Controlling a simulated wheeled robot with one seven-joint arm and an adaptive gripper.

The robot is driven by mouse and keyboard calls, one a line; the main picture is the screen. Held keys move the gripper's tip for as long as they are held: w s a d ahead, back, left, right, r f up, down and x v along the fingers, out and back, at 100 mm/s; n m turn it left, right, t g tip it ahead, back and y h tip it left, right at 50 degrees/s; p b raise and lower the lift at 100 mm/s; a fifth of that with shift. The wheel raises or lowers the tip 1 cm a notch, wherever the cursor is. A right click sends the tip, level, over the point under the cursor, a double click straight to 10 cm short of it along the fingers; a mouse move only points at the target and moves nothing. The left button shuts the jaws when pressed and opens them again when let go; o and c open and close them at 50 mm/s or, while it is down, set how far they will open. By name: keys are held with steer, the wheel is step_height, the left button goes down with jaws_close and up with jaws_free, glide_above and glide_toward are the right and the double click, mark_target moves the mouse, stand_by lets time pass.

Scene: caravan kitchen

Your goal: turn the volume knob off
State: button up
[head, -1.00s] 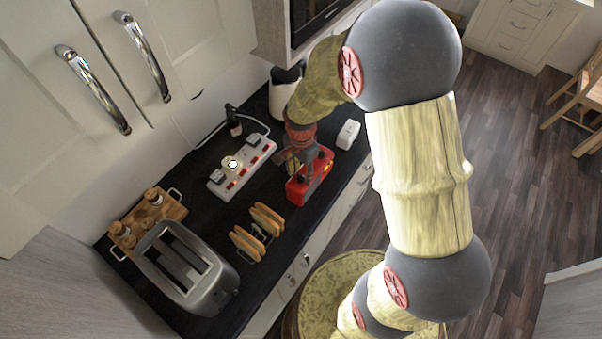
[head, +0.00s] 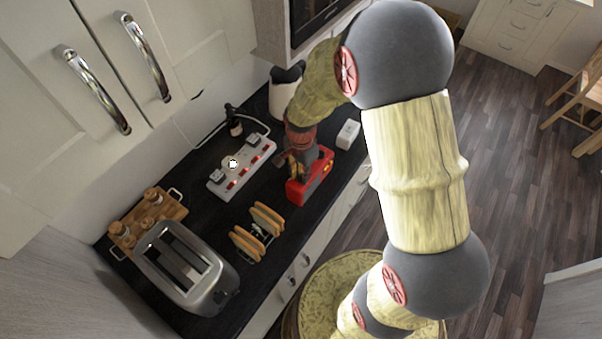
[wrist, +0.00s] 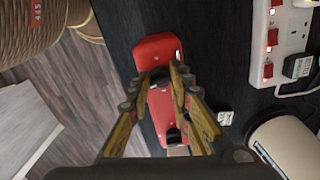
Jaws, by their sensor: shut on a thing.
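A red box-like device (head: 324,171) sits on the dark counter near its front edge. The wrist view shows its red top face (wrist: 156,48) with two black knobs. My gripper (head: 299,170) points down over the device. In the wrist view my gripper (wrist: 159,76) has its two fingers around the farther black knob (wrist: 159,82), shut on it. The nearer black knob (wrist: 172,136) lies between the fingers' lower parts, apart from the tips. I cannot read any marking that tells which knob is for volume. In the head view the knobs are hidden by my gripper.
A white power strip (head: 243,165) with red switches lies behind the device. A toast rack (head: 257,236), a toaster (head: 185,265) and a wooden tray (head: 173,210) stand to the left. A white box (head: 348,134) and a pale container (head: 280,95) stand beyond.

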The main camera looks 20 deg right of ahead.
jaws_close()
steer(key=shift+n, duration=0.3)
